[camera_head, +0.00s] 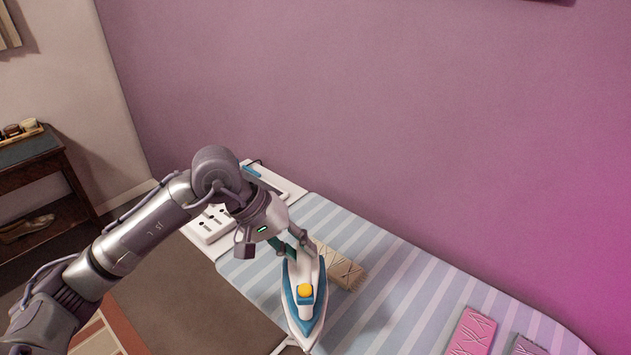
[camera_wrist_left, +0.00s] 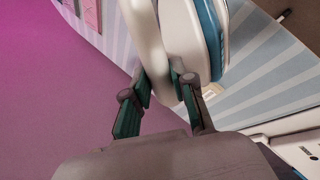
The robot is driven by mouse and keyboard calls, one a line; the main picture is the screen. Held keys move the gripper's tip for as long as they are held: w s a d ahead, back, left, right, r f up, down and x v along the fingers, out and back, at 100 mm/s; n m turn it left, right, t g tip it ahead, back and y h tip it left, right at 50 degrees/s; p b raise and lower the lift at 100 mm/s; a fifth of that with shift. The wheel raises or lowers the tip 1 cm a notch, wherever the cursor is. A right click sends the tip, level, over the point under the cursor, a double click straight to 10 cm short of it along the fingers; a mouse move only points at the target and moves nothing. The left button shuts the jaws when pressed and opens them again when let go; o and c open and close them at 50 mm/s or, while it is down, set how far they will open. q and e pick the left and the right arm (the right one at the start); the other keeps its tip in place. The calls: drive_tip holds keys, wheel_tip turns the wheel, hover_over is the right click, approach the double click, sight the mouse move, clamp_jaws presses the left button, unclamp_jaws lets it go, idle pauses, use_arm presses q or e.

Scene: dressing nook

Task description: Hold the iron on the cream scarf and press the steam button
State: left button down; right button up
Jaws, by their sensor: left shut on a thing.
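The iron (camera_head: 305,298) is white and blue with a yellow button (camera_head: 305,291) on top. My left gripper (camera_head: 297,247) is shut on the iron at its far end. In the left wrist view the iron (camera_wrist_left: 205,45) stands large between the green-padded fingers (camera_wrist_left: 163,88). The cream scarf (camera_head: 342,268) lies folded on the striped ironing board, just behind and to the right of the iron. In the head view the iron overlaps the scarf's left part; I cannot tell whether it touches it. My right gripper is not in view.
The blue-striped board (camera_head: 385,265) has free room right of the scarf. A pink folded cloth (camera_head: 472,331) and a grey one (camera_head: 524,347) lie at its right. A white panel with sockets (camera_head: 208,226) is at its left end. A purple wall (camera_head: 400,110) stands behind.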

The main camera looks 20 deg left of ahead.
use_arm(q)
drive_tip(key=w+a+r+n+t+y+p, duration=0.2)
drive_tip(key=w+n+t+y+p, duration=0.1)
drive_tip(key=w+n+p, duration=0.75)
drive_tip(key=shift+m+t+y, duration=0.3)
drive_tip(key=shift+m+y, duration=0.1)
drive_tip(key=shift+m, duration=0.25)
drive_tip(key=shift+w+a+f+b, duration=0.1)
drive_tip(key=shift+w+f+b, duration=0.25)
drive_tip(key=shift+w+f, duration=0.35)
drive_tip(key=shift+w+a+f+b, duration=0.15)
drive_tip(key=shift+w+f+b, duration=0.25)
drive_tip(key=shift+f, duration=0.55)
drive_tip(key=shift+w+a+f+b, duration=0.1)
drive_tip(key=shift+w+f+b, duration=0.25)
drive_tip(key=shift+w+f, duration=0.35)
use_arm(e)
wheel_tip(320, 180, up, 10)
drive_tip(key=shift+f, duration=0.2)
use_arm(q)
drive_tip(key=shift+s+f, duration=0.2)
drive_tip(key=shift+f, duration=0.05)
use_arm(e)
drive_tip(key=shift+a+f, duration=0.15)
use_arm(q)
drive_tip(key=shift+f+b, duration=0.55)
drive_tip(key=shift+b, duration=0.2)
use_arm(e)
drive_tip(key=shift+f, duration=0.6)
